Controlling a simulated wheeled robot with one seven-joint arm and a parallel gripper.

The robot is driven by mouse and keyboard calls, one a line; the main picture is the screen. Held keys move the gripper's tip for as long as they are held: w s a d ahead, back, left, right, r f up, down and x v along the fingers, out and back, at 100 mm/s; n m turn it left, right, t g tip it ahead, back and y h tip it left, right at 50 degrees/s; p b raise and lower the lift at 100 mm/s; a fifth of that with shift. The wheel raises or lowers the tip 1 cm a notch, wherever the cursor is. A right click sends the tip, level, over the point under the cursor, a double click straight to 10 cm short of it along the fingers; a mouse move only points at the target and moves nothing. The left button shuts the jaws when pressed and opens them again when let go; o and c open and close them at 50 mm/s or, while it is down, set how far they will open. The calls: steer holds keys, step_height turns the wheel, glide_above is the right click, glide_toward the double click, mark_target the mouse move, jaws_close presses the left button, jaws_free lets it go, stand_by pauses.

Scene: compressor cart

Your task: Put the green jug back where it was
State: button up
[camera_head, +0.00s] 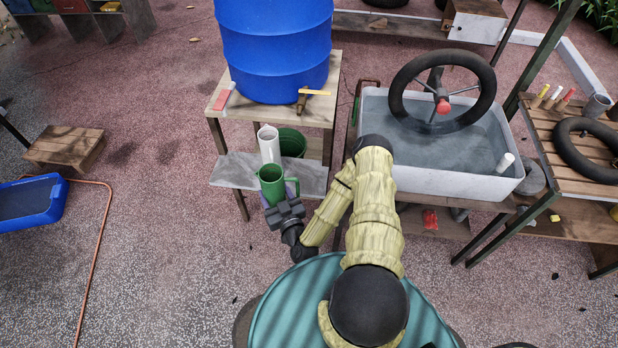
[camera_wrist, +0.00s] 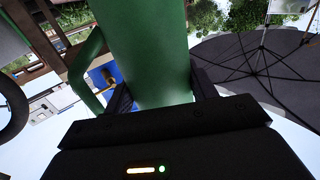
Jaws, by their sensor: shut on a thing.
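The green jug (camera_head: 272,183) is upright in my gripper (camera_head: 284,212), with its open mouth up and its handle on the right in the head view. In the wrist view the green jug (camera_wrist: 148,50) fills the middle between my two fingers (camera_wrist: 152,98), with its handle at the left. My gripper is shut on the jug's body. In the head view the jug is at the front edge of a grey lower shelf (camera_head: 235,172); I cannot tell whether it touches the shelf. A white cylinder (camera_head: 268,140) stands just behind it.
A dark green bucket (camera_head: 292,142) is behind the jug. A blue barrel (camera_head: 272,45) stands on the wooden table (camera_head: 325,112) above, with a tap at its front. A water-filled tub (camera_head: 440,181) with a wheel is to the right. Bare shelf shows left of the jug.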

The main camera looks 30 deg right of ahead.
steer(key=shift+s, duration=0.15)
steer(key=s+d+f+m+h+b, duration=0.1)
steer(key=s+d+b, duration=0.1)
steer(key=d+b, duration=0.4)
steer(key=s+d+f+m+h+b, duration=0.1)
steer(key=s+d+h+b, duration=0.1)
steer(key=d+b, duration=0.4)
steer(key=shift+s+d+f+b, duration=0.35)
steer(key=shift+s+d+b, duration=0.1)
steer(key=shift+d, duration=0.65)
steer(key=w+d, duration=0.1)
steer(key=w, duration=0.8)
steer(key=w+d+p, duration=0.1)
steer(key=w+d, duration=0.1)
steer(key=w, duration=0.6)
steer(key=shift+w+d, duration=0.25)
steer(key=shift+w, duration=0.15)
